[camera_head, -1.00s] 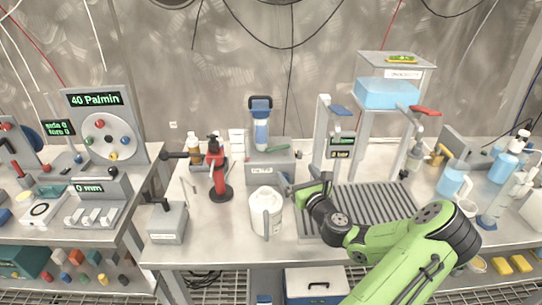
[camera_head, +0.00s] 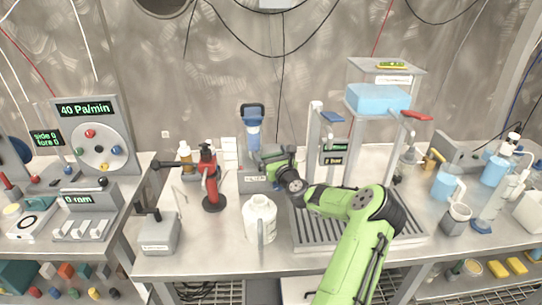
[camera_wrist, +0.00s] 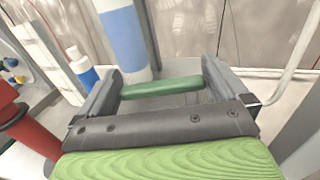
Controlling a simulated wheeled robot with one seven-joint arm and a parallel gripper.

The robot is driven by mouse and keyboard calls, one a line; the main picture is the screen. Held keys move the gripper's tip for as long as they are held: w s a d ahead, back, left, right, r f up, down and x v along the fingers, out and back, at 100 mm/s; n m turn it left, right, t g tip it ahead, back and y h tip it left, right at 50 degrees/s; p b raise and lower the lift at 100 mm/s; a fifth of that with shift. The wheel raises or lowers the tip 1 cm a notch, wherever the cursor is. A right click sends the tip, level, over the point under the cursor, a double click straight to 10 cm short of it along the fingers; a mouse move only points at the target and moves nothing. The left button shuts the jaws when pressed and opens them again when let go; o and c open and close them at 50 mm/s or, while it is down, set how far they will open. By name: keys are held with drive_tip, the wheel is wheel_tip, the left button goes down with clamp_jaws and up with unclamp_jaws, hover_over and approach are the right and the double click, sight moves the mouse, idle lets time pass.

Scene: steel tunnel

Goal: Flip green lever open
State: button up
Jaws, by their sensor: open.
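The green lever (camera_wrist: 162,87) is a short rounded green bar. In the wrist view it lies roughly level across the space between my fingers, below the blue and white filter cartridge (camera_wrist: 124,38). My gripper (camera_wrist: 160,72) is open, with one finger at each end of the lever; I cannot tell whether they touch it. In the head view my gripper (camera_head: 268,160) is at the front right of the blue-capped filter cartridge (camera_head: 254,130), above its grey base (camera_head: 250,183). The lever is hidden behind my gripper there.
A ribbed drain tray (camera_head: 400,227) lies under my arm.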

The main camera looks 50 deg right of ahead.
drive_tip(key=c, duration=1.1)
drive_tip(key=shift+s+y, duration=0.1)
drive_tip(key=shift+y, duration=0.2)
drive_tip(key=n+t+y+p, duration=0.1)
drive_tip(key=y, duration=0.1)
drive_tip(key=s+n+t+y+p, duration=0.1)
drive_tip(key=n+y, duration=0.1)
drive_tip(key=shift+a, duration=0.1)
drive_tip(key=shift+s+a+f+n+y+p, duration=0.1)
drive_tip(key=shift+s+n+y+p, duration=0.1)
drive_tip(key=shift+n+y, duration=0.8)
drive_tip(key=shift+s+n+y+p, duration=0.15)
drive_tip(key=shift+n+y, duration=0.45)
drive_tip(key=shift+y, duration=0.8)
drive_tip(key=o, duration=1.1)
wheel_tip(320, 180, up, 10)
drive_tip(key=p, duration=0.2)
drive_tip(key=shift+p, duration=0.35)
